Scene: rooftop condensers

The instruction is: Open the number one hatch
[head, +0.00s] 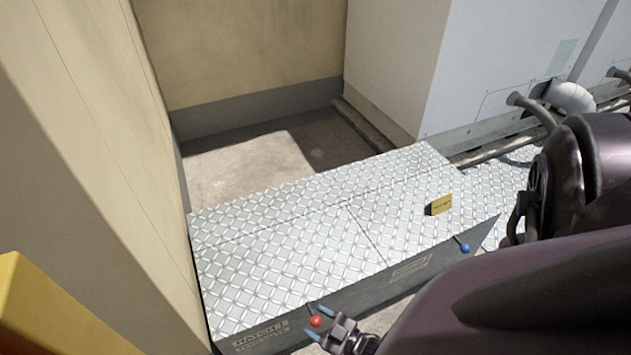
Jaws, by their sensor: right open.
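A low box topped with diamond plate (290,240) stands against the beige wall, its lid panels lying flat and closed. Its dark front face carries a left label (260,335) that seems to read HATCH 1. A red ball knob (316,321) on a short dark lever sits at the top front edge beside that label. A blue ball knob (464,248) sits farther right, past a second, unreadable label (409,269). My right gripper (319,321) is open, its blue-tipped fingers on either side of the red knob; I cannot tell if they touch it. My left gripper is out of view.
A small yellow tag (440,204) stands on the right panel. Beige walls (90,150) close in on the left and back. A pale cabinet (400,65) with pipes (535,107) stands right. A yellow object (45,310) fills the lower left corner. Bare floor (250,165) lies behind the box.

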